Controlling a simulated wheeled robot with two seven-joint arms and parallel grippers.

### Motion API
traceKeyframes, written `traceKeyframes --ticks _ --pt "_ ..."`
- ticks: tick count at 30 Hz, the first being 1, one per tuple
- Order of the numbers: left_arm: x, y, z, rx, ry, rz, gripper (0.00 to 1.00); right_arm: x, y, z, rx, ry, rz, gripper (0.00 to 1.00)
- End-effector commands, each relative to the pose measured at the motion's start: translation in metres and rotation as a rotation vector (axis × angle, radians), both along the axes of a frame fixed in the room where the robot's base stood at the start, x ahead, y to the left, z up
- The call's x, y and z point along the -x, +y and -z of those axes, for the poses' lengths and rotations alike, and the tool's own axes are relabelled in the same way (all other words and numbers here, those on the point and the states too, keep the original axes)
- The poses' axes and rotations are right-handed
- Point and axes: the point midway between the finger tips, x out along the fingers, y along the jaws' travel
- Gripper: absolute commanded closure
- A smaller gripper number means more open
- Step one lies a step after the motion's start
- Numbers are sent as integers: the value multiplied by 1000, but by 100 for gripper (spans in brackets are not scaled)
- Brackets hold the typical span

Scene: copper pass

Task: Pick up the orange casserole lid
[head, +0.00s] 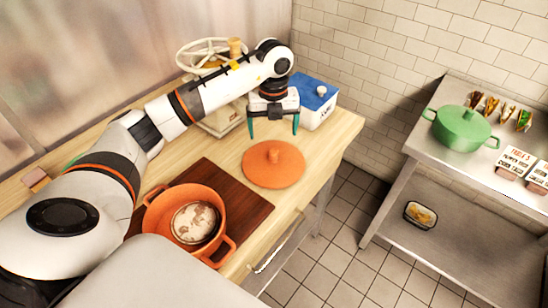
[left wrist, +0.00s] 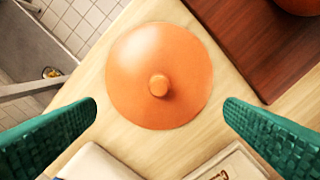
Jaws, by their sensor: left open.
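The orange casserole lid (head: 273,165) lies knob up on the wooden counter, at the right edge of a dark board. In the left wrist view the lid (left wrist: 158,85) shows whole, with its round knob toward the camera. My left gripper (head: 273,132) is open and empty, with teal fingers pointing down. It is above the counter, a little behind the lid in the head view and apart from it. The orange casserole pot (head: 222,222) stands open on the board with a round brown and white item inside. My right gripper is not in view.
A blue-topped white box (head: 316,98) and a cream device with a wheel (head: 205,58) stand behind my left gripper. The counter's right edge drops to a tiled floor. A steel table (head: 440,160) holds a green pot (head: 462,128), food and small signs.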

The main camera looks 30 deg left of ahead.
Motion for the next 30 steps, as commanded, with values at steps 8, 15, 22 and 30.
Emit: traceKeyframes --ticks 8,15,22,30 --pt "0 -1 37 3 1 2 8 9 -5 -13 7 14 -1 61" --pt "3 -3 60 5 4 1 8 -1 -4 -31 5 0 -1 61" --pt "3 -3 90 4 0 2 8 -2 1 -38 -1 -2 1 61" --pt "2 -3 93 4 -2 3 10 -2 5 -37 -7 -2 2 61"
